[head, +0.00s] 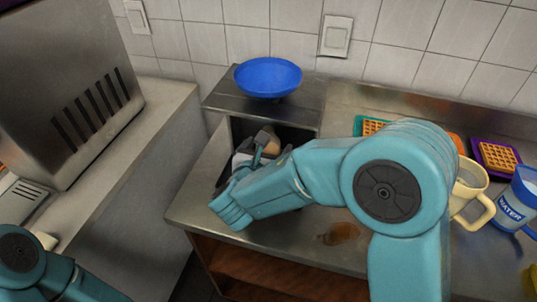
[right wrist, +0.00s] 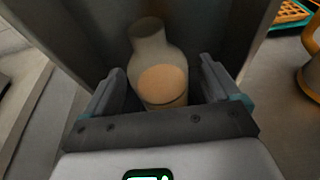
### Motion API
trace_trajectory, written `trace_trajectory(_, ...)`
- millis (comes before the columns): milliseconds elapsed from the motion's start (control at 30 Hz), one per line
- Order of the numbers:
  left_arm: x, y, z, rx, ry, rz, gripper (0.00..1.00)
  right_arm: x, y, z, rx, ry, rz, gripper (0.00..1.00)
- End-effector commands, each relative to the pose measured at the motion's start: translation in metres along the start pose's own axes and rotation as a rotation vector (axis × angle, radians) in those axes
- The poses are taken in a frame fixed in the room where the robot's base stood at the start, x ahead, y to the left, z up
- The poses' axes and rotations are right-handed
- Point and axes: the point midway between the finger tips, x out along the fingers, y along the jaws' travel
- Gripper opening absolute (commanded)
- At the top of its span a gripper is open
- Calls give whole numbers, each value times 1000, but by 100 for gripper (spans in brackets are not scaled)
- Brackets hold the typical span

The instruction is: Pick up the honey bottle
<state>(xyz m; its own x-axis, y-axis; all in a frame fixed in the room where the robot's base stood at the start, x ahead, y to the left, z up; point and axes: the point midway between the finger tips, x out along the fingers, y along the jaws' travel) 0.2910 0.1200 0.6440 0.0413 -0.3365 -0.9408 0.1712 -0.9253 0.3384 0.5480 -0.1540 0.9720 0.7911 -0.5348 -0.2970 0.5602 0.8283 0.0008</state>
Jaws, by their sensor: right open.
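A bottle, apparently the honey bottle (right wrist: 158,50), stands inside a dark open compartment (head: 292,136). It is translucent with tan contents and a narrow neck. In the head view, its tan part (head: 271,147) shows beside my gripper, partly hidden. My right gripper (head: 257,152) reaches into the compartment's opening. In the right wrist view, its open fingers (right wrist: 160,72) stand on either side of the bottle's lower body. I cannot tell whether either finger touches it. My left arm shows at the lower left of the head view, but its gripper is out of frame.
A blue bowl (head: 268,77) sits on the compartment's top. A brown spill (head: 341,234) lies on the metal counter. To the right are a cream mug (head: 468,188), a blue-and-white cup (head: 516,201) and waffles on a purple tray (head: 474,143). The compartment's walls closely flank the gripper.

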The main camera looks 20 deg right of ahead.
Motion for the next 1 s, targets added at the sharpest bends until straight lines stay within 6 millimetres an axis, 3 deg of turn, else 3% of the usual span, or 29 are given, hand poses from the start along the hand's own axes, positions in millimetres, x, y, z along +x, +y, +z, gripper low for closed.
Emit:
trace_trajectory(100, -1, 0, 0, 0, 0, 0, 87, 11, 0, 0, -1, 0, -1, 90)
trace_trajectory(333, -1, 0, 0, 0, 0, 0, 87, 11, 0, 0, -1, 0, 1, 87)
trace_trajectory(500, -1, 0, 0, 0, 0, 0, 87, 11, 0, 0, -1, 0, 1, 32)
trace_trajectory(533, -1, 0, 0, 0, 0, 0, 87, 11, 0, 0, -1, 0, 1, 22)
trace_trajectory(567, -1, 0, 0, 0, 0, 0, 87, 11, 0, 1, 1, -2, 1, 18)
trace_trajectory(833, -1, 0, 0, 0, 0, 0, 87, 9, 1, 2, 1, -3, 2, 18)
trace_trajectory(1000, 0, 0, 0, 0, 0, 0, 87, -6, 1, 10, 4, -4, 4, 18)
